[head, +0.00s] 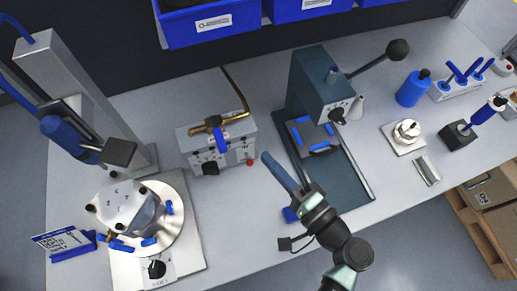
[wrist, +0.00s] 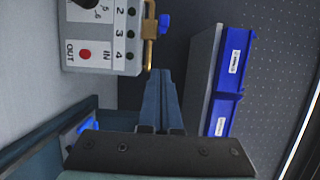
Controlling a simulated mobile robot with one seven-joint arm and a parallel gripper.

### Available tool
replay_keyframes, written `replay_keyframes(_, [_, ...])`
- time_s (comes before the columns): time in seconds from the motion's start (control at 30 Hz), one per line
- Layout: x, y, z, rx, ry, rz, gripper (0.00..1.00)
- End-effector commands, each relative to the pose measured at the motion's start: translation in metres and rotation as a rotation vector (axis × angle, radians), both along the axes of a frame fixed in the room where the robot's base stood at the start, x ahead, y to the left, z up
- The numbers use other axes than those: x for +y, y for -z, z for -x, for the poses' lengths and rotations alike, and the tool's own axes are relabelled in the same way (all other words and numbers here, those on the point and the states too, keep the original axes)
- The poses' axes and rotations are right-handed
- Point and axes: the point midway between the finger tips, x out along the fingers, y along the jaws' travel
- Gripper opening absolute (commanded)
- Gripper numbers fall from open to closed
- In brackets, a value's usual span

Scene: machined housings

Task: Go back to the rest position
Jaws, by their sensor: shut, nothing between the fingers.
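My gripper (head: 268,160) is above the bench in the head view, between the grey valve box and the press, with its long blue fingers pointing up and to the left. In the wrist view the fingers (wrist: 161,90) lie side by side, closed, with nothing held between them. The grey valve box (head: 217,145) with a brass fitting and blue handle is to the left of the fingers. It also shows at the top left of the wrist view (wrist: 104,40). A machined housing (head: 127,206) sits on a round plate at the left.
The dark teal press (head: 322,85) with its lever stands right of my gripper. Blue bins (head: 208,25) hang at the back. A blue bottle (head: 413,89), a tool holder (head: 461,84) and a metal part on a plate (head: 405,133) are at the right. Bare bench lies at the front middle.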

Motion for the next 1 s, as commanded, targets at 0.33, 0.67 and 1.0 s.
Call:
replay_keyframes(0.33, [-0.020, 0.000, 0.032, 0.000, 0.000, 0.001, 0.00])
replay_keyframes(0.67, [-0.023, -0.038, -0.029, -0.044, 0.007, 0.350, 0.00])
replay_keyframes(1.0, [-0.013, -0.262, -0.127, -0.490, 0.368, 1.074, 0.00])
